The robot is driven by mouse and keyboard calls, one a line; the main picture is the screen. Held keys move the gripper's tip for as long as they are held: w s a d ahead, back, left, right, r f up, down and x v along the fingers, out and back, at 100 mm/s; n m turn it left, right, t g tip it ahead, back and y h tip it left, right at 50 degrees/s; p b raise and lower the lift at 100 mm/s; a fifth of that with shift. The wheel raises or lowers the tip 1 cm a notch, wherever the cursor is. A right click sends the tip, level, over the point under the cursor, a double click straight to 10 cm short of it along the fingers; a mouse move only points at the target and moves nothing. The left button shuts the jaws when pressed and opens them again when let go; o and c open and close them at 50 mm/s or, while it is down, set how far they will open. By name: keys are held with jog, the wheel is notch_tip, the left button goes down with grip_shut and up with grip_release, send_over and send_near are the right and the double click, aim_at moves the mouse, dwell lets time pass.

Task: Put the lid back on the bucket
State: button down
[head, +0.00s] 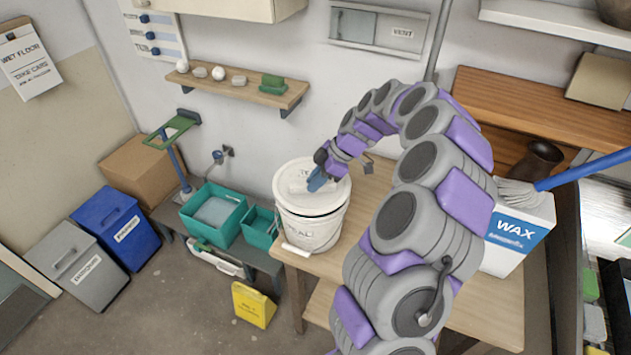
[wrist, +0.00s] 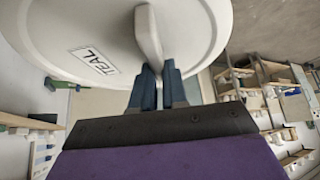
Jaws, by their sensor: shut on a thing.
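In the wrist view, my gripper (wrist: 161,75) pinches the upright grip bar (wrist: 149,35) of the lid (wrist: 60,30), which carries a TEAL label (wrist: 94,61). The bucket's opening is hidden.
Teal bins (head: 213,213) stand on a low bench to the left. A wall shelf (head: 245,90) hangs behind. A yellow floor sign (head: 253,305) stands below.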

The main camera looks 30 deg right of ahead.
jog(key=shift+d+f+b, duration=0.1)
jog(key=shift+f+b, duration=0.8)
jog(key=shift+b, duration=0.95)
dwell(1.7)
dwell(0.4)
jog(key=c, duration=0.6)
grip_release()
jog(key=shift+r, duration=0.2)
jog(key=shift+r, duration=3.35)
grip_shut()
